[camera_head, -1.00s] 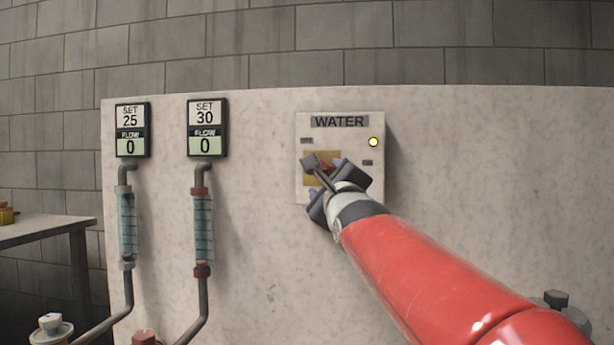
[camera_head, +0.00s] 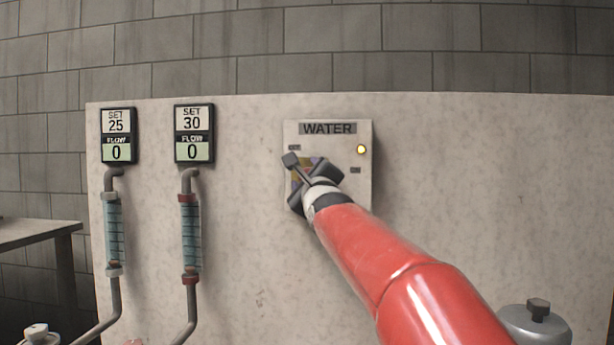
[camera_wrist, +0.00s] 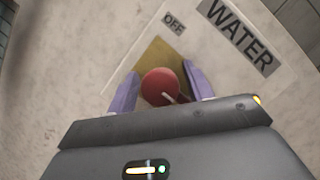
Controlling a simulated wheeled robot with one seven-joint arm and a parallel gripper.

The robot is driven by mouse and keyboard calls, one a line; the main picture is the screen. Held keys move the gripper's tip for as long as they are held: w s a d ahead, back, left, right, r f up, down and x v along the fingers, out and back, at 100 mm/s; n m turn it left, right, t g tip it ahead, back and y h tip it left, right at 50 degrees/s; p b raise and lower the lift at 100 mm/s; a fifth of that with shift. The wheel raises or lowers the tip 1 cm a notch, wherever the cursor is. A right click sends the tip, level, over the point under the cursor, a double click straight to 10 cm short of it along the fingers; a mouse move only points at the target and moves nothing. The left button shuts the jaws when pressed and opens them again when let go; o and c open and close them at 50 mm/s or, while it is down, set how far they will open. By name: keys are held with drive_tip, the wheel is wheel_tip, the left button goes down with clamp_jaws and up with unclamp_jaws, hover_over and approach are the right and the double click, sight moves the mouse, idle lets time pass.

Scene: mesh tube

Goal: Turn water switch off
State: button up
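The water switch's box (camera_head: 364,185) is fixed to a pale panel under a WATER label (camera_head: 328,129). In the wrist view the switch shows as a round red knob (camera_wrist: 160,88) in front of a yellow plate (camera_wrist: 165,52). An OFF label (camera_wrist: 174,23) is beside the plate, toward the WATER label. My gripper (camera_head: 308,173) is at the switch and hides most of it in the head view. Its two purple fingers (camera_wrist: 160,92) stand apart on either side of the knob, with a small gap at the left finger. Contact at the right finger is unclear.
A yellow light (camera_head: 361,149) glows on the box's right side. Two flow displays (camera_head: 118,136) (camera_head: 194,133) read 0, above tubes (camera_head: 114,232) (camera_head: 189,230) on the left. A grey canister (camera_head: 535,325) stands at lower right. The panel around the box is bare.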

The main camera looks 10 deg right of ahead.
drive_tip(key=c, duration=0.8)
drive_tip(key=shift+d+f+n+b, duration=0.15)
drive_tip(key=shift+n+b, duration=0.55)
drive_tip(key=shift+b, duration=0.2)
drive_tip(key=shift+n+g+y+b, duration=0.5)
drive_tip(key=shift+n+b, duration=0.15)
drive_tip(key=shift+n, duration=0.35)
drive_tip(key=n, duration=0.1)
drive_tip(key=n+g, duration=0.1)
drive_tip(key=shift+r+n, duration=0.2)
drive_tip(key=shift+n, duration=0.1)
drive_tip(key=n+p, duration=0.1)
drive_tip(key=n+g+p, duration=0.1)
drive_tip(key=shift+a+r+n+y, duration=0.1)
drive_tip(key=shift+a+n+y, duration=0.1)
drive_tip(key=shift+n+y, duration=0.1)
drive_tip(key=n+g+p, duration=0.1)
drive_tip(key=n+p, duration=0.2)
drive_tip(key=p, duration=0.2)
drive_tip(key=shift+n+g+h, duration=0.4)
drive_tip(key=n+p, duration=0.2)
drive_tip(key=n+g+h+p, duration=0.1)
drive_tip(key=n, duration=0.1)
drive_tip(key=shift+f+h+p, duration=0.3)
drive_tip(key=shift+p, duration=0.1)
drive_tip(key=shift+d+g, duration=0.1)
drive_tip(key=shift+g, duration=0.2)
